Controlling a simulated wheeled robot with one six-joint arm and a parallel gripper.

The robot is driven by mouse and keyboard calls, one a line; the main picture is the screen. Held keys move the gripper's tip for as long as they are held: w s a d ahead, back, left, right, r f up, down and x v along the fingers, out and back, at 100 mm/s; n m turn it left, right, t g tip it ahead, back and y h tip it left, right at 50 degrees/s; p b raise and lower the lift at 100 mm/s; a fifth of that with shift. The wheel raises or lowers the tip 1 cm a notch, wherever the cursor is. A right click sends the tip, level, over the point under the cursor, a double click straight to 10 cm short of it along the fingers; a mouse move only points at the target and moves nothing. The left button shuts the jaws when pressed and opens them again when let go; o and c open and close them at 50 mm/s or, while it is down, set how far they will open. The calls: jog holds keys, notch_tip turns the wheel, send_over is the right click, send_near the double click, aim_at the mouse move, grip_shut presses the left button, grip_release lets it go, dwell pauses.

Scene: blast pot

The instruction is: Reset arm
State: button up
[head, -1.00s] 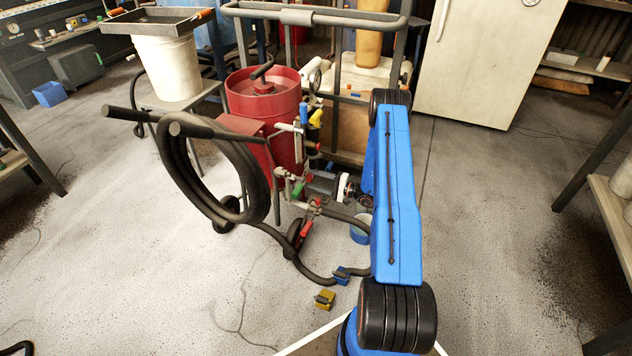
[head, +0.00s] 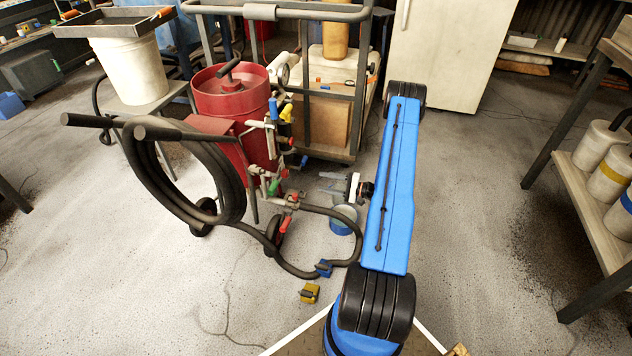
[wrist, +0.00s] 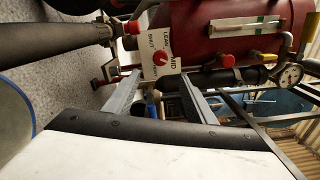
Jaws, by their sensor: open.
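My gripper (head: 326,184) is open and empty in the head view, on the inner side of my blue arm. It is to the right of the red blast pot (head: 232,105) and its valves (head: 272,180), with a clear gap. In the wrist view the two grey fingers of my gripper (wrist: 160,88) are spread apart. Beyond them shows a white plate with a red knob (wrist: 160,58), lettered "LEAN", "MID" and "SHUT". The red pot (wrist: 205,30) lies behind it. Nothing is between the fingers.
A coiled dark hose (head: 237,190) hangs at the pot's left and trails on the floor. A shelf with canisters (head: 606,178) stands right.

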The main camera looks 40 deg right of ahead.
jog(key=shift+s+d, duration=0.35)
jog(key=shift+s, duration=0.15)
jog(key=s+a+r+n+g+y, duration=0.1)
jog(key=a+r+n+g, duration=0.35)
jog(key=a+r, duration=0.7)
jog(key=s+a+r+n+g+y, duration=0.1)
jog(key=a+r+n+g, duration=0.2)
jog(key=a+r+g, duration=0.8)
jog(key=s+a+r+n+t+h, duration=0.1)
jog(key=s+a+r+h, duration=0.1)
jog(key=s+a+r, duration=0.45)
jog(key=s+a+r+n+t+h, duration=0.1)
jog(key=s+a+r+n+h, duration=0.15)
jog(key=r, duration=0.75)
jog(key=s+a+r+n+t+h, duration=0.1)
jog(key=s+r+h, duration=0.3)
jog(key=s, duration=0.8)
jog(key=s+a+r+n+t+h, duration=0.1)
jog(key=s+r+t+h, duration=0.2)
jog(key=s, duration=1)
notch_tip(320, 180, up, 3)
jog(key=shift+s+a+r+h, duration=0.2)
jog(key=shift+a+h, duration=0.2)
jog(key=shift+h, duration=0.35)
